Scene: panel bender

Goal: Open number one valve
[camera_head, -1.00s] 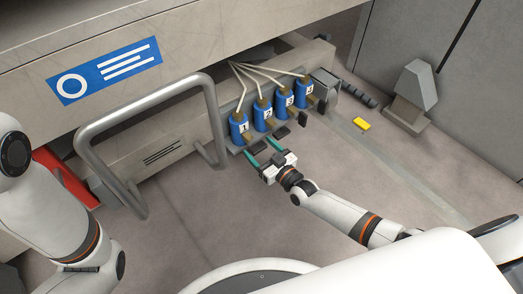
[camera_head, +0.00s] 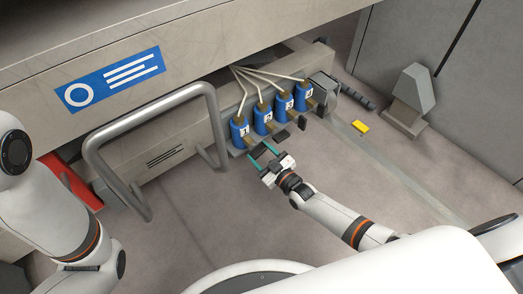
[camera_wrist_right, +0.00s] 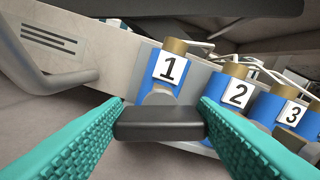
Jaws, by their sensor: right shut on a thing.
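Valve number one (camera_head: 240,132) is a blue cylinder with a white "1" label and a brass-coloured top, leftmost in a row on the grey machine. It also shows near the middle of the right wrist view (camera_wrist_right: 165,72). Its flat black handle (camera_wrist_right: 158,123) sticks out towards the wrist camera. My right gripper (camera_head: 260,153) has its teal fingers on both sides of this handle and is shut on it. My left arm shows at the left edge of the head view, but its gripper is out of view.
Valves two (camera_head: 263,119), three (camera_head: 283,106) and four (camera_head: 303,97) stand close to the right, with black handles below them. A grey tubular rail (camera_head: 150,118) stands to the left. A yellow block (camera_head: 360,126) lies on the floor at the right.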

